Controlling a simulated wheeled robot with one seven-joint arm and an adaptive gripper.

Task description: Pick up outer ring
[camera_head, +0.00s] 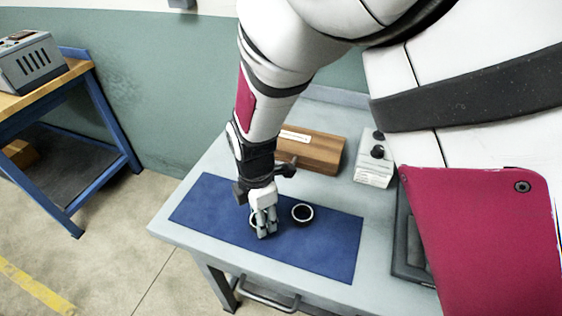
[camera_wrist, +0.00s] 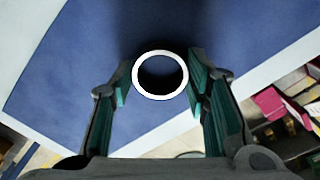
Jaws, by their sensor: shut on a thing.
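My gripper (camera_head: 263,225) points down at the blue mat in the head view. In the wrist view my gripper (camera_wrist: 160,75) is shut on a ring (camera_wrist: 160,54) with a bright white rim and a dark inside, one finger on each side of it. In the head view a pale edge of this held ring (camera_head: 253,220) shows beside the fingers; the rest is hidden. A second ring (camera_head: 302,213), dark with a light rim, lies on the mat just right of my gripper. I cannot tell from its looks which ring is the outer one.
The blue mat (camera_head: 330,247) lies on a pale table (camera_head: 177,230). Behind it are a wooden block (camera_head: 318,153) and a white box with black knobs (camera_head: 374,170). A dark tray (camera_head: 408,255) is at the right. The mat's left part is clear.

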